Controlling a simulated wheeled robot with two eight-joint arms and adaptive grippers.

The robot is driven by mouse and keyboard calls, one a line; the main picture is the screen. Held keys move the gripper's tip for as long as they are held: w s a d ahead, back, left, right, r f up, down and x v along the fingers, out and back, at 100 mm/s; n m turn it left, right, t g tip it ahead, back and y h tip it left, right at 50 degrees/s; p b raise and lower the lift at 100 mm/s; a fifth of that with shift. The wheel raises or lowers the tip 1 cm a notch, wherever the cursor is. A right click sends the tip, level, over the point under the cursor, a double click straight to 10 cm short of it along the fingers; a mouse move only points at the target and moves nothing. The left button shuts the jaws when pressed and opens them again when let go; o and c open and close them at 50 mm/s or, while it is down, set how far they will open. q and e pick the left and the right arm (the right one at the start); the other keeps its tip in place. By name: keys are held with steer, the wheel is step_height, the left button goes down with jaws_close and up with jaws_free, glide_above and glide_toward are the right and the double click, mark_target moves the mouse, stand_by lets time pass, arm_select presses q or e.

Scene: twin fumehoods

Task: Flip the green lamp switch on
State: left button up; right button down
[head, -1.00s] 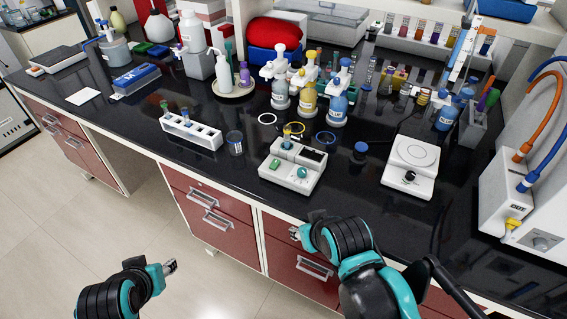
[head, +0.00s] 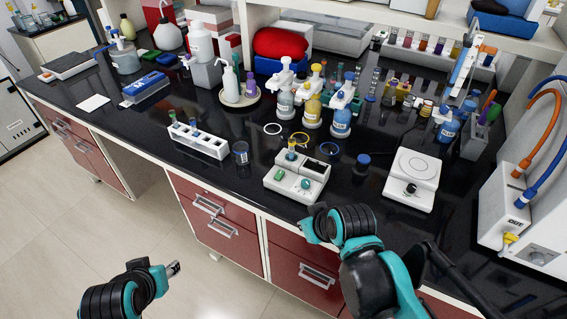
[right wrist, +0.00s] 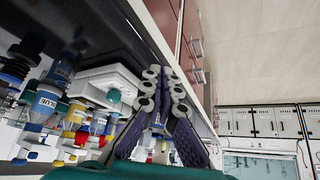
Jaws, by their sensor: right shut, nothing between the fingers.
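The white instrument (head: 297,178) stands near the front edge of the black bench. A small green switch (head: 279,174) is on the left of its sloped front, and a round green knob (head: 305,184) is on the right. A small vial stands in its top. In the right wrist view the instrument (right wrist: 98,80) shows tilted, left of the fingers. My right gripper (head: 303,230) is in front of the bench edge, just below the instrument and apart from it. Its fingers (right wrist: 162,88) are shut and empty. My left gripper (head: 174,269) hangs over the floor, away from the bench; its jaws are too small to read.
A white tube rack (head: 198,141) stands left of the instrument. A white hotplate (head: 412,180) stands to its right. Wash bottles (head: 311,108) are behind it. Red drawers (head: 215,212) with protruding handles line the bench front.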

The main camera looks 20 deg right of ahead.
steer(key=w+d+r+n+y+p, duration=0.3)
steer(key=w+r+n+p, duration=0.5)
steer(key=w+r+p, duration=0.3)
steer(key=shift+w+d+r+t+y+p, duration=0.35)
steer(key=shift+w+y+p, duration=0.3)
steer(key=shift+w, duration=0.4)
steer(key=shift+f, duration=0.15)
steer(key=b, duration=0.3)
glide_above(279, 175)
steer(key=s+d, duration=0.2)
steer(key=f, duration=0.6)
steer(key=shift+w+a+f, duration=0.15)
steer(key=shift+a+f, duration=0.05)
steer(key=shift+a, duration=0.05)
steer(key=f, duration=0.1)
steer(key=w+f+b, duration=0.1)
steer(key=f, duration=0.1)
steer(key=shift+f, duration=0.65)
steer(key=shift+d, duration=0.1)
